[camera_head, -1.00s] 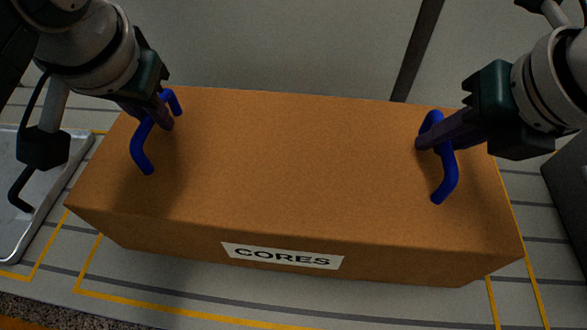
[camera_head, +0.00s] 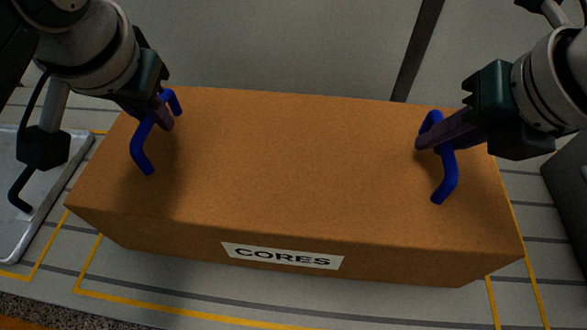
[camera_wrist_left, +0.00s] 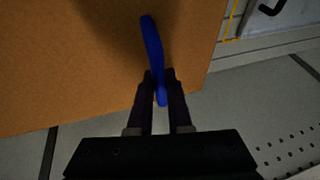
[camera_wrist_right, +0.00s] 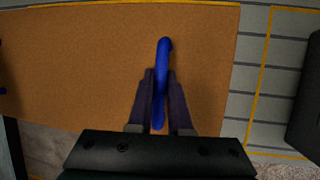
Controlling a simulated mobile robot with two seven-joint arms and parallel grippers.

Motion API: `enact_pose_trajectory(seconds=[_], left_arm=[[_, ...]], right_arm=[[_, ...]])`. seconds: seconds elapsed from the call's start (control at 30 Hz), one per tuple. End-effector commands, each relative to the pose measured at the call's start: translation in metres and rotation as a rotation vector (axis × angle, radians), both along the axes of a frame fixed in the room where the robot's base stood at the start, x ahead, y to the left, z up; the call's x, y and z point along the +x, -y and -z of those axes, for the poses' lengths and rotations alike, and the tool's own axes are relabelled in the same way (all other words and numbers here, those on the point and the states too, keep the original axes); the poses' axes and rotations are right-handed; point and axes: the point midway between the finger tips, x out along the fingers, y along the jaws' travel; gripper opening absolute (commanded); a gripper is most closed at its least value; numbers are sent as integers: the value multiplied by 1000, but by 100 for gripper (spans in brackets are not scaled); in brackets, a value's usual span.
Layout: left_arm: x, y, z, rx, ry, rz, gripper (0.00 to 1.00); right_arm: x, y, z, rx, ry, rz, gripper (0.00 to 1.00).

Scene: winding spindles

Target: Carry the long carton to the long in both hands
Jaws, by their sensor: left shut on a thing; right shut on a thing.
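The long carton (camera_head: 290,165) is a brown box with a white label reading CORES (camera_head: 282,256) on its front side. A blue handle stands on its top near each end. My left gripper (camera_head: 163,120) is shut on the left blue handle (camera_head: 143,155); this handle also shows between the fingers in the left wrist view (camera_wrist_left: 152,45). My right gripper (camera_head: 425,142) is shut on the right blue handle (camera_head: 445,182), which also shows in the right wrist view (camera_wrist_right: 163,58). The carton's underside is hidden, so I cannot tell whether it touches the surface below.
A grey metal tray (camera_head: 70,190) lies at the left. Yellow lines (camera_head: 150,311) mark the grey striped surface around the carton. A dark grey block (camera_head: 568,185) stands at the right edge. A dark post (camera_head: 415,55) rises behind the carton.

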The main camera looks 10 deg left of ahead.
Motion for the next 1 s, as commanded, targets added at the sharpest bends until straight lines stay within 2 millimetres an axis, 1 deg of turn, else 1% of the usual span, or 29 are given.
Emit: enact_pose_trajectory(seconds=[0.3, 0.57, 0.67, 1.0], left_arm=[[0, 0, 0, 0, 0, 0, 0], [1, 0, -8, 1, 6, 0, 0], [1, 0, -15, 1, 6, 0, 0], [1, 0, -47, 1, 5, -1, 0]], right_arm=[[1, 1, 0, -1, 1, 1, 0], [2, 0, -8, 2, 7, 1, 0], [2, 0, -15, 2, 7, 1, 0], [2, 0, -47, 2, 7, 1, 0]])
